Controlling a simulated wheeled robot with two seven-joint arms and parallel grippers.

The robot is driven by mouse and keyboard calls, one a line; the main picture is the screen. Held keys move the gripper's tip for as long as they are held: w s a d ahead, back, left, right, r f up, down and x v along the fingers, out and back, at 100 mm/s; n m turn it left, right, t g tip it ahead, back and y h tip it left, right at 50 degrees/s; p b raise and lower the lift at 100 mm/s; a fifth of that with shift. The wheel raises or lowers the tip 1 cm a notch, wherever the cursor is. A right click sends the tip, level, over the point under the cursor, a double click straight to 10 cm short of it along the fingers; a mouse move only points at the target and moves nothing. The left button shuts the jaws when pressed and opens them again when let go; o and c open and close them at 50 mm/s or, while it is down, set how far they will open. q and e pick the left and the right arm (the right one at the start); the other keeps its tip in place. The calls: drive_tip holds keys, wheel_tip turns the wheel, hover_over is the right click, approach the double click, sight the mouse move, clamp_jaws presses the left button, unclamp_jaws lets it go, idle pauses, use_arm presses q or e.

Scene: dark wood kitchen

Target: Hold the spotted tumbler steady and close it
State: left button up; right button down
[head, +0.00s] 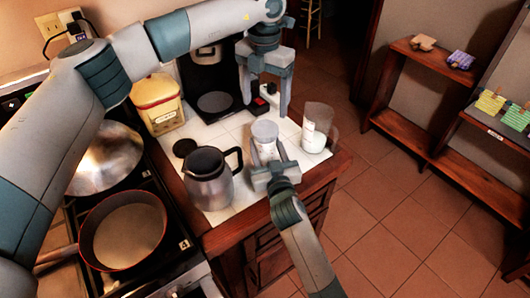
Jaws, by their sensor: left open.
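A pale, translucent tumbler (265,130) stands upright on the white tiled counter; spots are too small to make out. My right gripper (268,154) reaches in from the front, its fingers at either side of the tumbler's lower part. I cannot tell whether they press on it. My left gripper (265,106) points down just behind and above the tumbler, its two fingers wide apart. A small dark item (270,88) shows between or behind those fingers.
A grey metal jug (208,180) stands left of the tumbler, close to my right gripper. A clear pitcher (317,127) with white contents stands to the right. A black coffee maker (208,75) and a yellow canister (157,104) stand behind. The stove with a pan (125,232) is left.

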sight(265, 128)
use_arm(q)
drive_tip(key=shift+f, duration=0.1)
drive_tip(key=shift+f, duration=3.95)
drive_tip(key=c, duration=1.1)
drive_tip(key=o, duration=1.3)
drive_tip(key=shift+c, duration=0.2)
drive_tip(key=shift+r, duration=0.15)
wheel_tip(265, 128, up, 12)
